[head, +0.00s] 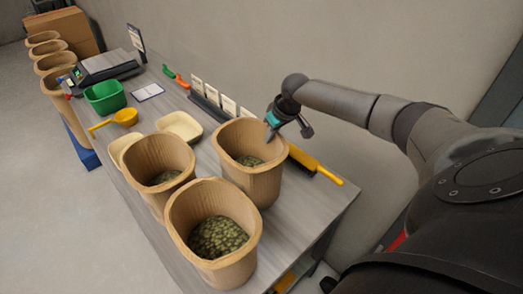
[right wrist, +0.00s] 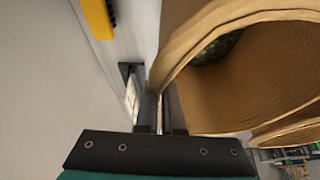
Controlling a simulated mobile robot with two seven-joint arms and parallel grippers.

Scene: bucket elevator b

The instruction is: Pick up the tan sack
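Three tan sacks with open tops and dark greenish contents stand on the near part of the table. The back right tan sack (head: 252,182) is at my right gripper (head: 270,134), which reaches its far right rim from above. In the right wrist view this sack (right wrist: 225,95) fills the upper right. There the fingers of my right gripper (right wrist: 161,95) are close together, with the sack's rim between their tips, and look shut on it. The sack stands upright and seems to rest on the table. My left gripper is not in view.
The front tan sack (head: 245,262) and left tan sack (head: 145,160) stand close by. A yellow-handled brush (head: 325,171) lies right of the gripped sack. A card rail (head: 212,106) is behind it. A green bin (head: 104,98), yellow scoop (head: 124,117) and scale (head: 108,67) are farther left.

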